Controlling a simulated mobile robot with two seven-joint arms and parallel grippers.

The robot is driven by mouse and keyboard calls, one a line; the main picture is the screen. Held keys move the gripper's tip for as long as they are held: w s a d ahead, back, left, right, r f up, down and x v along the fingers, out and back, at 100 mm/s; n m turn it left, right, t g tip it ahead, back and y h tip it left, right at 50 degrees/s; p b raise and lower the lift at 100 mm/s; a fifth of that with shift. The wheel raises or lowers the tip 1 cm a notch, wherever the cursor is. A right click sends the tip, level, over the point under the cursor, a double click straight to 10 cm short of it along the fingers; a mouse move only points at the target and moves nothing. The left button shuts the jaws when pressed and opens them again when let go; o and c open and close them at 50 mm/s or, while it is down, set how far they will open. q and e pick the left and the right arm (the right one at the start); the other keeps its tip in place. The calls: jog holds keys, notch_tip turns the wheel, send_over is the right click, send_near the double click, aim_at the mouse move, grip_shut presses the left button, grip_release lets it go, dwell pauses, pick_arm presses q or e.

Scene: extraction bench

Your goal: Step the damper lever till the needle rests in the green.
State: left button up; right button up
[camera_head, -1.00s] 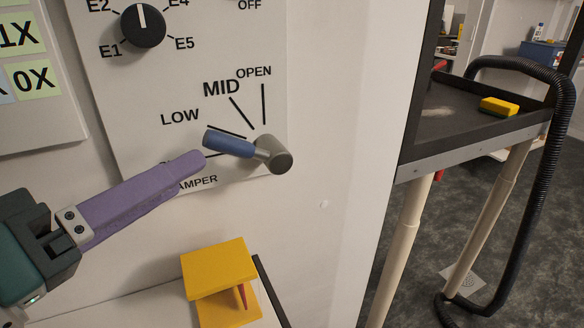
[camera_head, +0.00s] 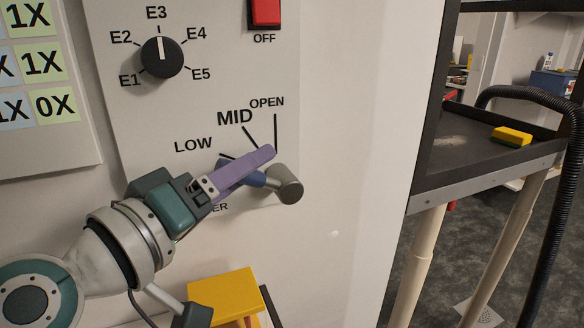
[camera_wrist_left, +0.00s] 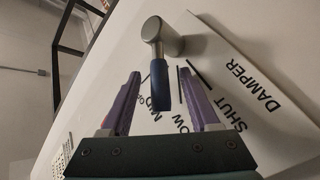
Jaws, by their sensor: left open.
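The damper lever has a blue handle (camera_head: 256,179) on a grey round hub (camera_head: 286,185), low on the pale panel (camera_head: 320,60). Its handle points left and slightly up, close to the LOW mark; MID and OPEN lie farther clockwise. My left gripper (camera_head: 262,160) is open at the handle, and a purple finger hides part of it. In the left wrist view the blue handle (camera_wrist_left: 159,88) lies between the two spread fingers of the gripper (camera_wrist_left: 160,76), with gaps visible on both sides. No needle or green band is in view. My right gripper is not in view.
A black knob (camera_head: 162,57) points to E3, and a red switch (camera_head: 265,12) sits above OFF. At right are a black-topped table (camera_head: 455,150) with a yellow sponge-like block (camera_head: 511,136) and a dark hose (camera_head: 540,95).

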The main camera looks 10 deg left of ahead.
pick_arm(q)
grip_shut()
dwell(0.5)
dwell(0.9)
